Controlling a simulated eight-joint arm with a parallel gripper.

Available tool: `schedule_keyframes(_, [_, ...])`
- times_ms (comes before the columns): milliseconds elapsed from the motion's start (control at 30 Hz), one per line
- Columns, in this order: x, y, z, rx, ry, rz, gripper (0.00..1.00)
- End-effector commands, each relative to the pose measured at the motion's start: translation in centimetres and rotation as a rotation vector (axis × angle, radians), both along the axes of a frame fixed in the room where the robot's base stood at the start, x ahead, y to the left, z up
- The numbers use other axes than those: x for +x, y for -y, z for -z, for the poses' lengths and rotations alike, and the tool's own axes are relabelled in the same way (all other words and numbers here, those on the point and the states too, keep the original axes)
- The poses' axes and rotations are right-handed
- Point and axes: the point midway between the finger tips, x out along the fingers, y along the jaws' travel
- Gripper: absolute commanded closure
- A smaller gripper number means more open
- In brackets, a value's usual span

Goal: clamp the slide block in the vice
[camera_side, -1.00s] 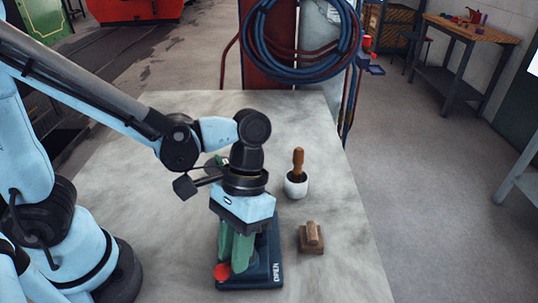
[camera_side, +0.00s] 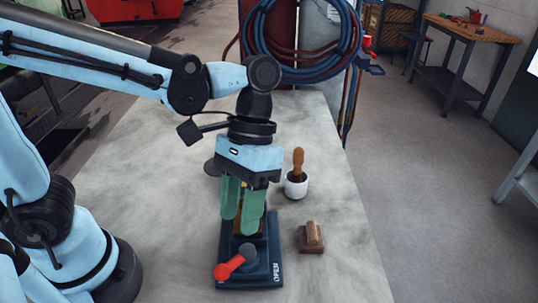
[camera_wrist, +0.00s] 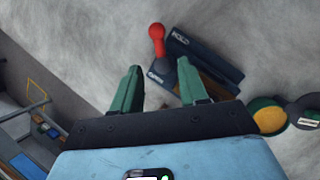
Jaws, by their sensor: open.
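The dark blue vice (camera_side: 268,240) stands on the table under my gripper, with the word OPEN on its right edge. Its red lever (camera_side: 230,268) points to the front left from a dark pivot. The lever also shows in the wrist view (camera_wrist: 156,40). A brown piece, seemingly the slide block (camera_wrist: 216,86), sits at the vice, partly hidden by a green finger; I cannot tell whether the vice jaws press on it. My gripper (camera_side: 237,224) is open, green fingers pointing down over the vice's rear part.
A wooden-handled tool stands in a white pot (camera_side: 296,186) right of my gripper. A small wooden piece (camera_side: 312,237) lies right of the vice. A round tin with yellow and green contents (camera_wrist: 268,116) sits near the vice. The table's right side is mostly clear.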

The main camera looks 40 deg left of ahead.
Motion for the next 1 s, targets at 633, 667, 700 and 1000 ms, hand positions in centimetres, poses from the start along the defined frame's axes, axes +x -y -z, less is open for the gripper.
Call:
schedule_keyframes(633, [1.9, -0.9, -4.5, 0.000, 0.000, 0.000, 0.57])
schedule_keyframes(667, [1.9, -0.9, -4.5, 0.000, 0.000, 0.000, 0.57])
schedule_keyframes(700, [1.9, -0.9, -4.4, 0.000, 0.000, 0.000, 0.57])
schedule_keyframes(1000, [2.6, -2.9, -3.4, -0.011, 0.148, -0.048, 0.57])
